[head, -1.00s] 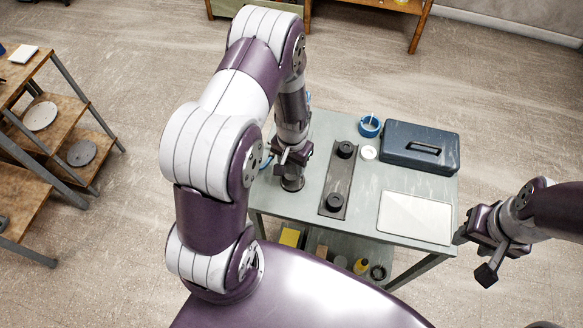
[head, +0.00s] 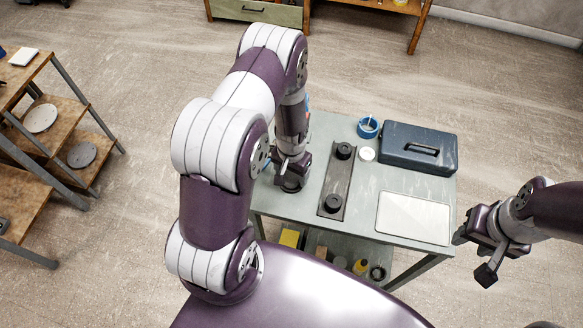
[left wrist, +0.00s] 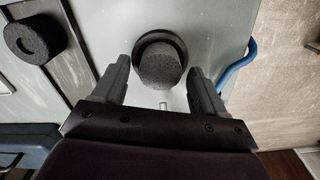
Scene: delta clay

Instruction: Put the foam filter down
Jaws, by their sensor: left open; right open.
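A dark grey foam filter (left wrist: 160,68) stands in or on a black round dish (left wrist: 176,42) in the left wrist view; the overlap hides exactly how it sits. My left gripper (left wrist: 160,72) is open, with one finger on each side of the foam filter and gaps showing. In the head view my left gripper (head: 289,170) is low over the left part of the table (head: 310,205), with the dark round dish (head: 290,185) below it. My right gripper (head: 472,255) is open and empty, off the table's right side.
A dark strip (head: 338,180) on the table bears two black round pieces (head: 345,151) (head: 331,204). Beyond are a blue tape roll (head: 368,127), a white round piece (head: 367,154) and a dark blue case (head: 418,148). A pale panel (head: 413,217) lies at the front right.

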